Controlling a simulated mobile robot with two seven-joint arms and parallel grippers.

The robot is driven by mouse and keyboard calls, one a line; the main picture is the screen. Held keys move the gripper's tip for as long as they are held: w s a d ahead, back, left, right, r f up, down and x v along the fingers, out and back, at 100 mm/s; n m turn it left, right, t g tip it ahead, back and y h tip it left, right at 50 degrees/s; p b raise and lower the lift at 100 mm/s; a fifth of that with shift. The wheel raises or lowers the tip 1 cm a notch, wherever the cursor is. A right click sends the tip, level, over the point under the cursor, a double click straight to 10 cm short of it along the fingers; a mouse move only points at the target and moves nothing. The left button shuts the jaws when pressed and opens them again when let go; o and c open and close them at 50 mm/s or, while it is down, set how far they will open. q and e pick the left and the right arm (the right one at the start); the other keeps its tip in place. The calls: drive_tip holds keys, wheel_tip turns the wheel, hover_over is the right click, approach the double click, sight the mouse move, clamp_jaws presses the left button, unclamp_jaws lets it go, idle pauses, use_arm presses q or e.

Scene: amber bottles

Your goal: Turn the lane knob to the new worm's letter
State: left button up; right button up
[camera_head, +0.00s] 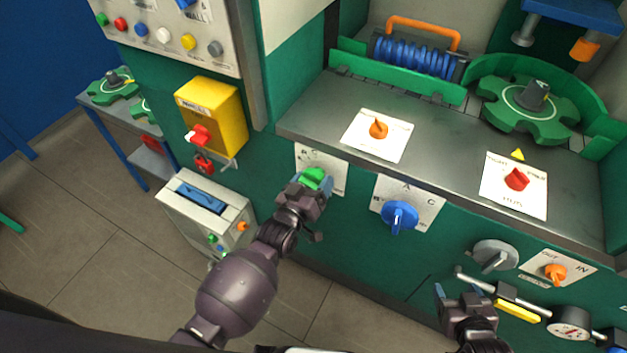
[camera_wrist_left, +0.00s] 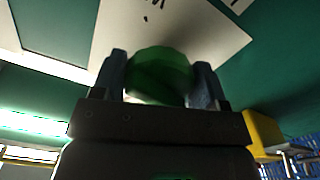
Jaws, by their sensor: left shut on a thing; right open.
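A green knob (camera_head: 313,178) sits on a white lettered plate (camera_head: 333,163) on the green machine front. My left gripper (camera_head: 311,185) is shut on this knob. In the left wrist view the green knob (camera_wrist_left: 160,74) is between the two fingers of my left gripper (camera_wrist_left: 160,85). The plate's letters are partly hidden by the knob and gripper, so I cannot tell which letter it points at. A blue worm (camera_head: 416,56) with an orange handle lies at the back of the bench. My right gripper (camera_head: 464,296) is open and empty at the lower right.
A blue knob (camera_head: 400,216) on a lettered plate is right of my left gripper. An orange knob (camera_head: 378,128) and a red knob (camera_head: 516,179) are on the bench top. A grey knob (camera_head: 494,256) and a gauge (camera_head: 571,321) are near my right gripper. A yellow box (camera_head: 221,117) is at left.

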use_arm(q)
drive_tip(key=o, duration=0.9)
drive_tip(key=shift+s, duration=0.1)
drive_tip(key=v, duration=1)
drive_tip(key=shift+s+a, duration=0.15)
drive_tip(key=shift+s, duration=0.15)
drive_tip(key=s+a+f+g+y, duration=0.1)
drive_tip(key=s+a+f+y, duration=0.1)
drive_tip(key=s+a, duration=0.2)
drive_tip(key=s+a+f+g+y, duration=0.2)
drive_tip(key=s+a, duration=0.2)
drive_tip(key=a, duration=0.4)
drive_tip(key=s+a+f+g+y, duration=0.1)
drive_tip(key=s+a+f+y, duration=0.1)
drive_tip(key=a, duration=0.5)
drive_tip(key=shift+s+a+g+y, duration=0.1)
drive_tip(key=shift+s+g+y, duration=0.4)
drive_tip(key=shift+s, duration=0.4)
